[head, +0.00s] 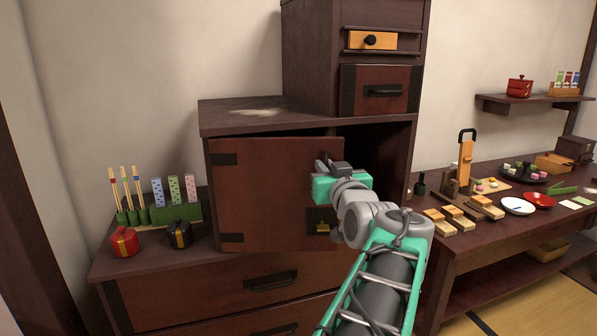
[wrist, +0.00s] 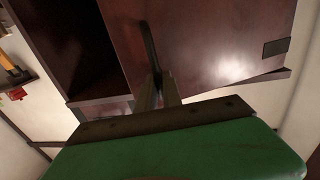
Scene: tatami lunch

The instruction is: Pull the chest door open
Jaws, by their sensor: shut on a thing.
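The dark red-brown chest door (head: 270,185) stands partly open, with black hinge plates at its left edge. The dark inside of the chest (head: 385,165) shows to its right. My gripper (head: 323,166) is at the door's right side, and its fingertips are partly hidden in the head view. In the wrist view the fingers (wrist: 157,92) are closed on a thin dark handle (wrist: 151,48) on the door face. The door also shows there (wrist: 215,45), with the open compartment (wrist: 78,50) to its left. A lock plate (head: 321,222) sits low on the door.
Red (head: 124,241) and black (head: 180,234) pots and a green stand (head: 175,213) holding chopsticks and patterned blocks stand on the ledge left of the door. A low table (head: 470,243) with food boards and plates is at the right. Drawers (head: 215,290) lie below.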

